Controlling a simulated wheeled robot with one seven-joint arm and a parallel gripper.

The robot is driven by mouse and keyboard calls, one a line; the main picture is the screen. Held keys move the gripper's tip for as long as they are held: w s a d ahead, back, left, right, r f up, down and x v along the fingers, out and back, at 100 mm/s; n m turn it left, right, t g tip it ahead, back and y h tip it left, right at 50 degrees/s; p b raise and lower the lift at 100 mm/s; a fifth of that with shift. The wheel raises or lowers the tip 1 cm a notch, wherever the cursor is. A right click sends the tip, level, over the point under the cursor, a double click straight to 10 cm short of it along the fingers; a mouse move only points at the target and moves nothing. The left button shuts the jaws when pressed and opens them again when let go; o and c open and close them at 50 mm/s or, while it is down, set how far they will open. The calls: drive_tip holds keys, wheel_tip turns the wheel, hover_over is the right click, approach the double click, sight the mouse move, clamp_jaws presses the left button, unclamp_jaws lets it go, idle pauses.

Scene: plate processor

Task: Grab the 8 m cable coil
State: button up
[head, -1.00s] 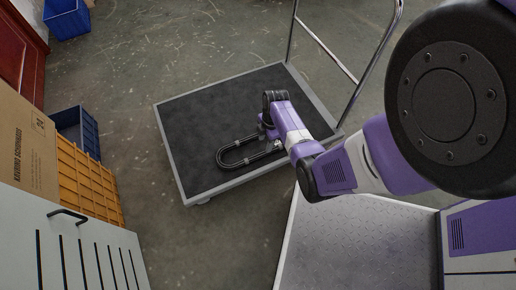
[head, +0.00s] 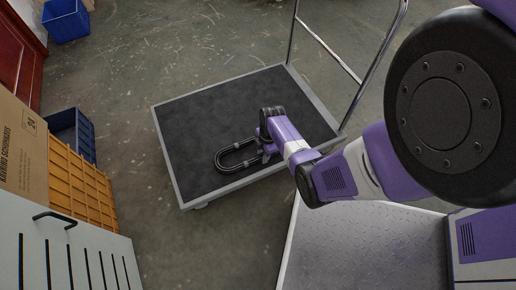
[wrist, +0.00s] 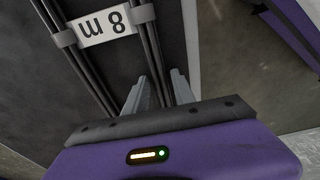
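The 8 m cable coil (head: 224,165) is a dark, flat oval loop with grey ties. It lies near the front edge of the flat cart's black deck (head: 195,125). In the wrist view its white "8 m" label (wrist: 104,27) sits between two runs of black cable. My gripper (wrist: 161,80) is over the coil's right part. Its two grey fingers point down on either side of the right-hand cable run. They look open, and I see no clear grip on the cable. In the head view my arm hides the fingers and the coil's right end.
The cart's metal handle (head: 372,72) rises at the right. A diamond-plate surface (head: 365,245) lies in front of the cart. At the left are an orange crate (head: 80,195), a cardboard box (head: 22,150) and a slotted cabinet (head: 70,245). Floor between them and the cart is clear.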

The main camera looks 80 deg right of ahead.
clamp_jaws()
idle(1.1)
